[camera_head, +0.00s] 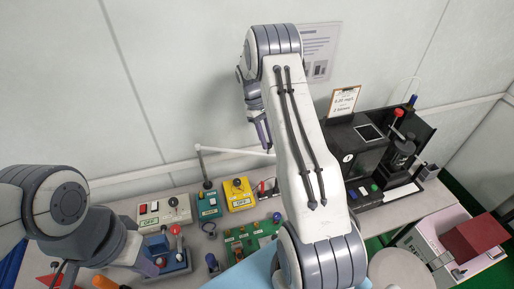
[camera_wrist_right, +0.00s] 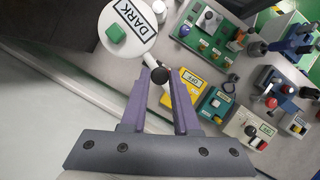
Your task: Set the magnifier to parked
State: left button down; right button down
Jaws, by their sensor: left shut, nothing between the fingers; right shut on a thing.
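The magnifier's white arm (camera_head: 232,151) runs level to the right from an upright post at the back of the bench. Its far end is hidden behind my right arm in the head view. In the right wrist view, a white round head (camera_wrist_right: 146,43) carries a green button and a label reading DARK. A black knob (camera_wrist_right: 160,76) is beside its rim. My right gripper (camera_wrist_right: 161,72) is shut on this knob; its purple fingers also show in the head view (camera_head: 263,134). My left gripper (camera_head: 148,267) is shut and empty at the lower left, near a blue device.
A green board (camera_head: 242,243) lies in front. A black housing (camera_head: 352,152) with a clipboard stands right of my right arm. A wall is behind.

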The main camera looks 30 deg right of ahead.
pick_arm(q)
jog(key=shift+a, duration=0.4)
pick_arm(e)
jog(key=shift+w+d+n, duration=0.3)
jog(key=shift+w+d, duration=0.1)
jog(key=shift+w, duration=0.25)
jog(key=c, duration=0.7)
grip_release()
pick_arm(q)
notch_tip(320, 180, down, 2)
jog(key=shift+f+b, duration=0.25)
jog(key=shift+b, duration=1)
pick_arm(e)
jog(key=v, duration=0.7)
jog(key=shift+r, duration=0.3)
